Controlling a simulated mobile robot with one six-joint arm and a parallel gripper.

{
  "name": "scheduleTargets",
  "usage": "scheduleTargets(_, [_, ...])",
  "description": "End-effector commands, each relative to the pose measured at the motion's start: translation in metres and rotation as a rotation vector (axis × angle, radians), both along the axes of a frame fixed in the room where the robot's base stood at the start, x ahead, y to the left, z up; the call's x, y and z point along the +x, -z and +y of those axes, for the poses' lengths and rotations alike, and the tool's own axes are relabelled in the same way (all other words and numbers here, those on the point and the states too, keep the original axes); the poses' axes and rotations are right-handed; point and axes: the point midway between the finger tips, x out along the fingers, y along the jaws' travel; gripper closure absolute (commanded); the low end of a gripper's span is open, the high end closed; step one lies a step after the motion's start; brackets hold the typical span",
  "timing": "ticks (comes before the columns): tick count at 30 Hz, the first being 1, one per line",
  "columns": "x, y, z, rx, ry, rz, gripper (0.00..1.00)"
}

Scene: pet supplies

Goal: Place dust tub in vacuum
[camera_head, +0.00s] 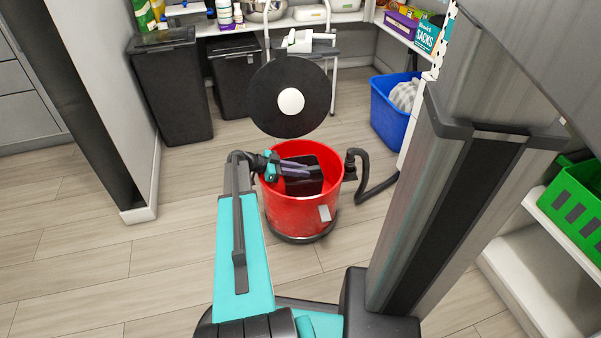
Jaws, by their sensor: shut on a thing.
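The vacuum (300,212) is an upright red drum on the floor in front of me, with its top open. A round black disc with a white centre (278,120), which looks like its lid, stands raised behind the opening. My gripper (304,172) reaches into the mouth of the drum from the left. It is shut on a black tub (313,185), which looks like the dust tub. The tub is inside the red rim. Its lower part is hidden by the drum wall, so I cannot tell whether it touches the bottom.
A black hose (374,191) curves off the vacuum's right side. Two dark bins (172,92) (236,85) stand behind at left, and a blue basket (391,112) at right. A white chair (332,75) is behind the lid. Floor is clear to the left.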

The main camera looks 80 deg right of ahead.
Motion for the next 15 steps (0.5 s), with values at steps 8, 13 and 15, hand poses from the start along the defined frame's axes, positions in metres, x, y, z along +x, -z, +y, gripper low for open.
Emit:
scheduleTargets(8, [-0.0003,0.0016,0.0,0.0,0.0,0.001,1.0])
scheduleTargets(13, [-0.0003,0.0048,-0.0001,0.0,0.0,0.001,1.0])
scheduleTargets(15, [-0.0004,0.0061,0.0,0.0,0.0,0.001,1.0])
